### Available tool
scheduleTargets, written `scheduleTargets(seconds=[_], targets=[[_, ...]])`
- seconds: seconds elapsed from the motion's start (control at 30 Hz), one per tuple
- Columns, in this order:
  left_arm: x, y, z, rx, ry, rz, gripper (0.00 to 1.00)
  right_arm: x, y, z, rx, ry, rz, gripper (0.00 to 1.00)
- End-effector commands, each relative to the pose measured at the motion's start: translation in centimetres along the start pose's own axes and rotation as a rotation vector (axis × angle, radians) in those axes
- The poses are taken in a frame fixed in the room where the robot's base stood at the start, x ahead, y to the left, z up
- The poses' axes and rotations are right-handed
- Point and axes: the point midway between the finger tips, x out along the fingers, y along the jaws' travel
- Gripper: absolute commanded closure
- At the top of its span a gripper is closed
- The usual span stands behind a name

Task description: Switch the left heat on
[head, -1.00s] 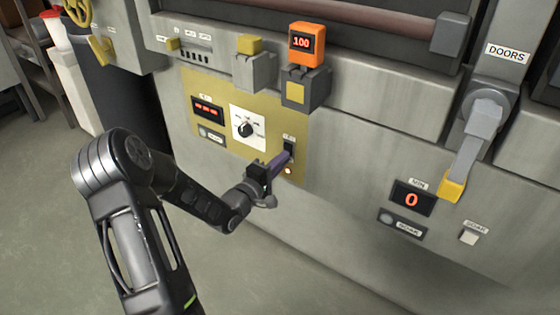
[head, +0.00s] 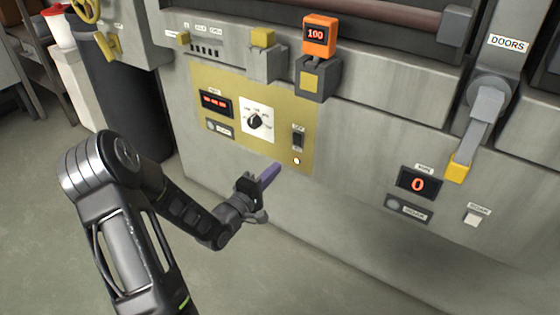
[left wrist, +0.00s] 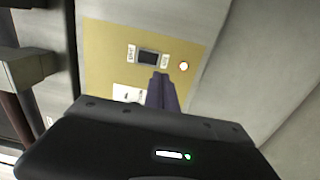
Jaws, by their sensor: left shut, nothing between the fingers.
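The heat switch (head: 298,138) is a small dark rocker on the yellow panel (head: 236,136), right of the dial. It also shows in the left wrist view (left wrist: 148,57), between two small labels. A round lamp (head: 296,161) just below the switch glows; it shows bright in the left wrist view (left wrist: 183,66). My left gripper (head: 272,171) has purple fingers, is shut and empty, and stands apart from the panel, below and left of the switch. In the left wrist view its fingers (left wrist: 161,92) point toward the panel. My right gripper is not in view.
A dial (head: 256,121) and a red display (head: 215,103) share the panel. An orange unit reading 100 (head: 319,36) juts out above. To the right are a display reading 0 (head: 417,183) and the yellow-tipped DOORS lever (head: 473,130).

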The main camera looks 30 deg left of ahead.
Motion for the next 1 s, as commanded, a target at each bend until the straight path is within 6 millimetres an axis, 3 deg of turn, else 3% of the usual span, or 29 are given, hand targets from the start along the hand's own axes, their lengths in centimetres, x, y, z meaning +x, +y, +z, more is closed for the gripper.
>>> scheduleTargets(seconds=[0.1, 0.3, 1.0], targets=[[-2.2, -0.2, -0.1, -0.001, 0.003, -0.003, 1.0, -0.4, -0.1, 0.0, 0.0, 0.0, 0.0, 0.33], [-4.3, -0.5, 0.0, 0.0, 0.0, -0.001, 1.0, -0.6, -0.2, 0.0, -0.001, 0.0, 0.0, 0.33], [-4.5, -0.5, 0.0, 0.021, 0.0, -0.001, 1.0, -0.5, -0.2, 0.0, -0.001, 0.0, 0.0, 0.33]])
